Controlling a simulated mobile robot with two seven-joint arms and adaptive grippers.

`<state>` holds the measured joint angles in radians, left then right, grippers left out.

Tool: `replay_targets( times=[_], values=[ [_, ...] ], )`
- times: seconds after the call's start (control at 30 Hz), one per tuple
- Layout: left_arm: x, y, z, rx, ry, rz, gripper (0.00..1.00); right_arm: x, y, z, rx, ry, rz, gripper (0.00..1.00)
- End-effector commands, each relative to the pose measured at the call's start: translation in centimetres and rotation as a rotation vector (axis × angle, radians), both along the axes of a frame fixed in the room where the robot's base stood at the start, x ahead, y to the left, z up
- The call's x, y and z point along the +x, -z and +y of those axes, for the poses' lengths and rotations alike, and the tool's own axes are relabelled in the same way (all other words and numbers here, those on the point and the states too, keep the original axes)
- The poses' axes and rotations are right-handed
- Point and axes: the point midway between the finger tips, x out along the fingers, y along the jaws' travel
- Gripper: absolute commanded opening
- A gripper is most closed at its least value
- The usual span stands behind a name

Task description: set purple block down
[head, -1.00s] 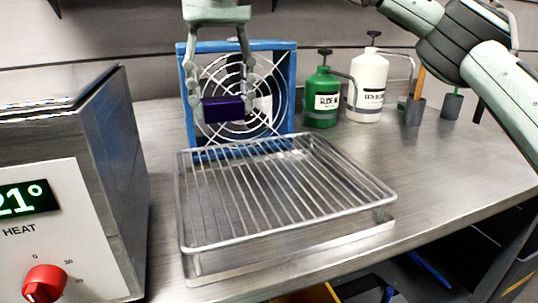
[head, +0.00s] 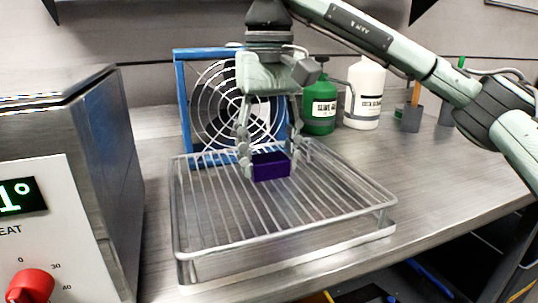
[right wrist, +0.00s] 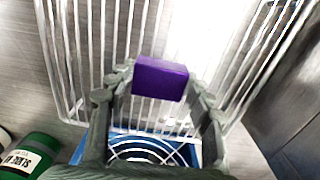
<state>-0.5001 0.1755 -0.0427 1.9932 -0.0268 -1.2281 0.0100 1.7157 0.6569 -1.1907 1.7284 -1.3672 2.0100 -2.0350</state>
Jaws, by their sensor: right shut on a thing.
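The purple block (head: 271,167) is between the fingers of my right gripper (head: 270,172), over the back part of the wire rack (head: 290,228). My right gripper is shut on the block and points down. In the right wrist view the purple block (right wrist: 160,78) sits between the fingertips, with the rack's bars (right wrist: 110,30) beyond it. The block is low over the rack; I cannot tell whether it touches the bars. My left gripper is not in view.
A blue-framed fan (head: 182,105) stands behind the rack. A green bottle (head: 319,115) and a white bottle (head: 364,95) stand at the back right. A heater box (head: 75,150) with a red knob is at the left. The bench is clear right of the rack.

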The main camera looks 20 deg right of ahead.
Motion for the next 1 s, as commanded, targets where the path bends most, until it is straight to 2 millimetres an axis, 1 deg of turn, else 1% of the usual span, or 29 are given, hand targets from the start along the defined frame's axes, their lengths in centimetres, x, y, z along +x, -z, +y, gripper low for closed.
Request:
replay_targets(
  times=[0.17, 0.2, 0.33, 0.63, 0.73, 0.8, 0.87, 1.0],
  values=[
    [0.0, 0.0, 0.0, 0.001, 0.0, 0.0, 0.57, 0.0, 0.3, 0.0, 0.0, -0.001, 0.0, 0.16],
    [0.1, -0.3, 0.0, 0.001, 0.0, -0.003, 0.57, 0.0, 0.2, 0.0, 0.0, 0.0, 0.0, 0.55],
    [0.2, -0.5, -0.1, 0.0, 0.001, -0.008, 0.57, 0.0, 0.2, 0.0, 0.0, -0.001, 0.0, 0.71],
    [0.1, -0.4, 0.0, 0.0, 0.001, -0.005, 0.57, 0.0, 0.1, 0.0, 0.0, -0.001, 0.0, 0.72],
    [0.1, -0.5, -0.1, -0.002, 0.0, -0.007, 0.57, 0.0, -0.4, 0.0, 0.0, -0.001, -0.001, 0.72],
    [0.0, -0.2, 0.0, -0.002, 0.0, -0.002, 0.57, 0.1, -1.4, 0.0, -0.001, 0.0, -0.005, 0.72],
    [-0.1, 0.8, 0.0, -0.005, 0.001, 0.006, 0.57, 0.1, -2.5, 0.0, -0.001, 0.0, -0.004, 0.72],
    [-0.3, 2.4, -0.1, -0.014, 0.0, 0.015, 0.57, 0.1, -5.8, 0.1, -0.002, 0.0, -0.006, 0.72]
  ],
)
